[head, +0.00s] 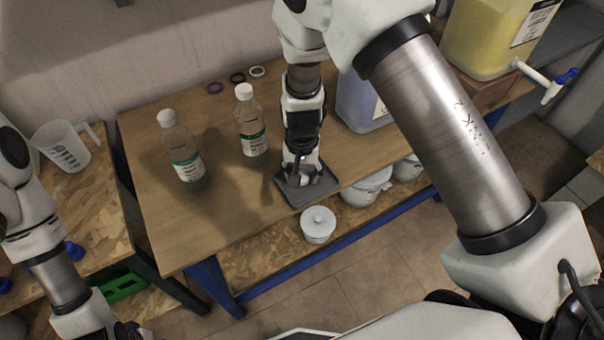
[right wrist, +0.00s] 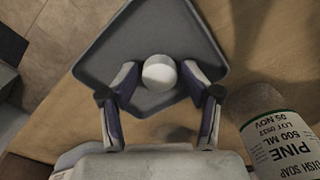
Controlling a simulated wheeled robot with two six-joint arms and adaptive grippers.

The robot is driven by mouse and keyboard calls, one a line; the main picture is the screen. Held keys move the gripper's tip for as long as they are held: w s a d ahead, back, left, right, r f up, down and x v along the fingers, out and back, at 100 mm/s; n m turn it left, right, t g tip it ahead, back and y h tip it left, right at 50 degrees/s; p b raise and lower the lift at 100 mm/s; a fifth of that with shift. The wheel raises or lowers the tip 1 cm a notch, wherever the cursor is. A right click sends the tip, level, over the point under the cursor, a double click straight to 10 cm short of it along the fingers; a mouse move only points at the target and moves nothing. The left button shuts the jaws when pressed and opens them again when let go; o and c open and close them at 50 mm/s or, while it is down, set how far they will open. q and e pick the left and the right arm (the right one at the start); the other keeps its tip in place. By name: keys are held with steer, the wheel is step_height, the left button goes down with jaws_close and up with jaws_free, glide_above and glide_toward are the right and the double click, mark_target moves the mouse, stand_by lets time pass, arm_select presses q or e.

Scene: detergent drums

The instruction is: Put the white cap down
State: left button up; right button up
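The white cap (right wrist: 159,72) is in the right wrist view, over the grey tray (right wrist: 115,45), and looks to rest on it. In the head view the right gripper (head: 303,176) points down at the grey tray (head: 325,187) by the table's front edge. The cap is hard to make out there. My left arm is at the lower left of the head view; its gripper cannot be made out clearly.
Two capped bottles with green labels, a left one (head: 183,150) and a right one (head: 250,122), stand left of the tray. A blue drum (head: 360,105) stands right. Wood between is clear.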

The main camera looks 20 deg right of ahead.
step_height(320, 180, up, 13)
steer(key=b, duration=0.1)
steer(key=shift+f, duration=0.15)
stand_by(0.3)
